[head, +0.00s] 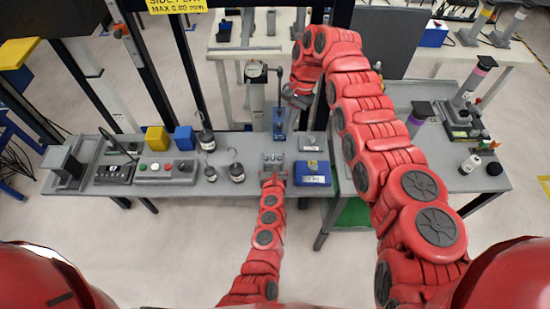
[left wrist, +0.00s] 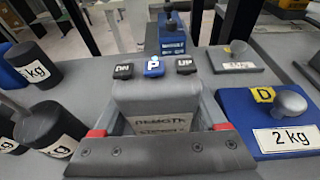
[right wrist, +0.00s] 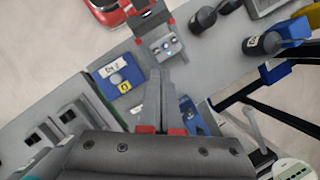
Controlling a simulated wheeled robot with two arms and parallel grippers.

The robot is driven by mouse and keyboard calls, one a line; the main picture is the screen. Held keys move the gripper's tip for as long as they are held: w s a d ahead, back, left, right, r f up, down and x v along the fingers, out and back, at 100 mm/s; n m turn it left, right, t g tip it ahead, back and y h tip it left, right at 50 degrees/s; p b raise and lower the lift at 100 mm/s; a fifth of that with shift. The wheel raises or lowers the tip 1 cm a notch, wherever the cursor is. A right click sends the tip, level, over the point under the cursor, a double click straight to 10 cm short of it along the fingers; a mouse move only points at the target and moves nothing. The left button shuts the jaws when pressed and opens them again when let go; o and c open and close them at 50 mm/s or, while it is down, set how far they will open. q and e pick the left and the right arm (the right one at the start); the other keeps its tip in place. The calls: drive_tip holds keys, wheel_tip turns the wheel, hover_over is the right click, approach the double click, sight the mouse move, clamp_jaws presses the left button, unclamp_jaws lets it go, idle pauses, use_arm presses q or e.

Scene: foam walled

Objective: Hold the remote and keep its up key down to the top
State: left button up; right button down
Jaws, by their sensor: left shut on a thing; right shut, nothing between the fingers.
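The remote (head: 273,160) is a grey box with a label on its front, and it also shows in the left wrist view (left wrist: 155,96). Three keys stand on its top: a dark DN key (left wrist: 123,71), a blue P key (left wrist: 154,67) and a dark UP key (left wrist: 184,65). My left gripper (head: 273,176) is shut on the remote, with a red pad at each side. My right gripper (head: 292,104) is shut and empty, above and beyond the remote. In the right wrist view its fingers (right wrist: 160,80) point toward the remote (right wrist: 166,50); nothing touches the UP key.
A blue 2 kg block (head: 313,175) sits right of the remote. A blue fixture (head: 280,122) and a gauge stand (head: 257,95) are behind. Hooked weights (head: 237,170) and a button box (head: 166,171) lie to the left on the grey table (head: 225,187).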

drive_tip(key=w+d+n+t+y, duration=0.2)
drive_tip(key=w+n+t+y, duration=0.15)
drive_tip(key=w, duration=0.35)
drive_tip(key=r+n+t, duration=0.2)
drive_tip(key=n+t, duration=0.4)
drive_tip(key=n, duration=1.5)
hover_over(280, 159)
drive_tip(key=shift+s+d, duration=0.3)
drive_tip(key=shift+d, duration=0.1)
drive_tip(key=shift+f, duration=0.15)
wheel_tip(280, 159, down, 9)
idle(0.4)
drive_tip(key=shift+f, duration=0.2)
